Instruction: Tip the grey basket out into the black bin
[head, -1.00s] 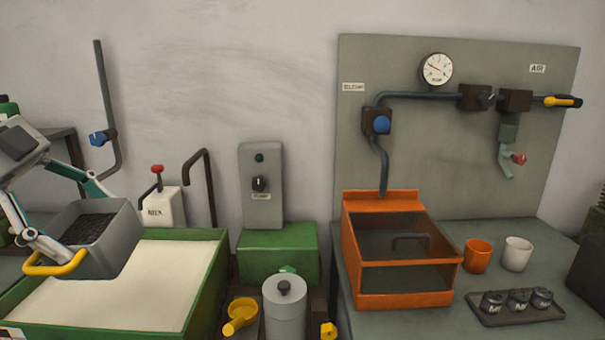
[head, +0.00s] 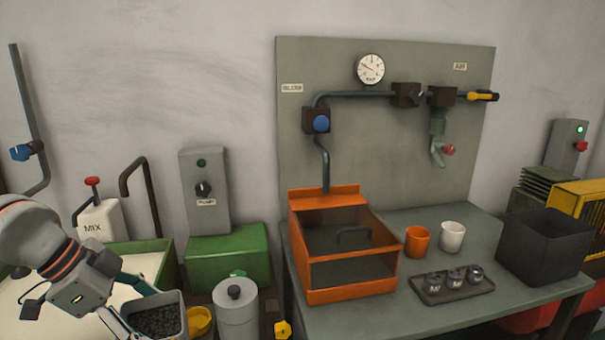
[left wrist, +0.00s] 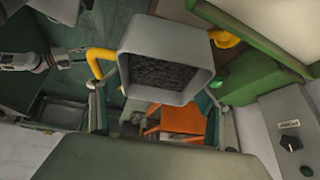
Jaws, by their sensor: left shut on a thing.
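The grey basket (head: 172,333), with dark small pieces inside, is at the bottom left of the head view, its lower part cut off by the frame. My left gripper (head: 139,312) is shut on the basket, which is up off the surfaces with its opening upward. In the left wrist view the basket (left wrist: 168,32) shows its dark contents and yellow handles between my fingers. The black bin (head: 545,250) stands at the right end of the grey bench, apart from the basket. Its inside is mostly hidden.
An orange cup (head: 417,241), a white cup (head: 452,236) and a dark tray (head: 428,295) with small pots lie before the bin. A lidded grey canister (head: 236,312) is right of the basket.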

